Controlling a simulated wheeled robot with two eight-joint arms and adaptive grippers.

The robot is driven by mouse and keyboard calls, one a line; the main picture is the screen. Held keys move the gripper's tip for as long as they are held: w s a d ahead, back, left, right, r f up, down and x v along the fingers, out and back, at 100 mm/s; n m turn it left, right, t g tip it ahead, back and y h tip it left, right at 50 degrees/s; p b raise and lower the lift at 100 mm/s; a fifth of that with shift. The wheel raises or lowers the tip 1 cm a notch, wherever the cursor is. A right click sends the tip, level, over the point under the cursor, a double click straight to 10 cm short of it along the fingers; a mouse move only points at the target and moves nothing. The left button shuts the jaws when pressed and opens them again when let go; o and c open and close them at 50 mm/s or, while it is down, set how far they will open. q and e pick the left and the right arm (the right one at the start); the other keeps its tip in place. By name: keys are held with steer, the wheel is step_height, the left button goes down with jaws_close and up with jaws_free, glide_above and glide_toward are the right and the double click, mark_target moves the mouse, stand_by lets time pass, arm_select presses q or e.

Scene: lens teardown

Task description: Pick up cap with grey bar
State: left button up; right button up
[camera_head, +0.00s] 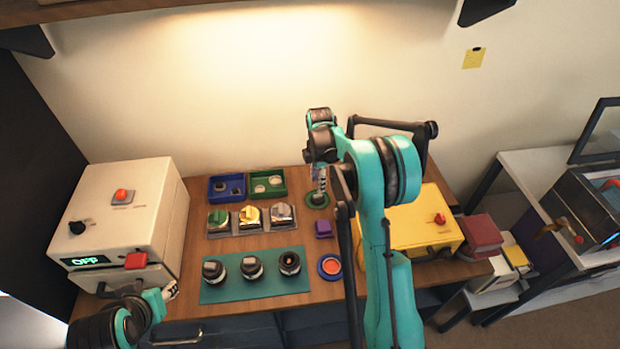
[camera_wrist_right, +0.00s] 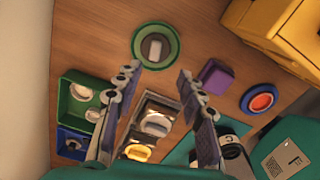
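A cap with a grey bar (camera_wrist_right: 155,48) sits on a round green dish (camera_wrist_right: 136,38) in the right wrist view. The dish also shows in the head view (camera_head: 318,205), partly covered by my right gripper. My right gripper (camera_wrist_right: 159,74) is open and empty, its two fingers apart, short of the dish in the wrist view. In the head view my right gripper (camera_head: 319,183) points down over the dish. My left gripper (camera_head: 170,291) is low at the left, by the white machine; its fingers are too small to read.
A stand holds green, yellow (camera_head: 250,216) and silver (camera_head: 281,212) caps. Several black lens parts stand on a teal mat (camera_head: 232,294). A purple block (camera_head: 323,229), blue dish (camera_head: 321,267), blue tray (camera_head: 216,197), green tray (camera_head: 268,195) and yellow box (camera_head: 415,225) surround the dish.

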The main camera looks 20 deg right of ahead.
mark_target(317, 195)
steer(key=shift+w+f, duration=0.2)
steer(key=shift+f, duration=0.15)
step_height(317, 195, down, 2)
steer(key=shift+s+f+b, duration=0.1)
steer(key=shift+f+b, duration=0.1)
steer(key=shift+b, duration=0.15)
steer(key=f, duration=0.1)
steer(key=f+b, duration=0.1)
steer(key=f, duration=0.3)
steer(key=shift+w+d, duration=0.1)
steer(key=shift+w, duration=0.3)
steer(key=shift+r, duration=0.1)
steer(key=c, duration=0.9)
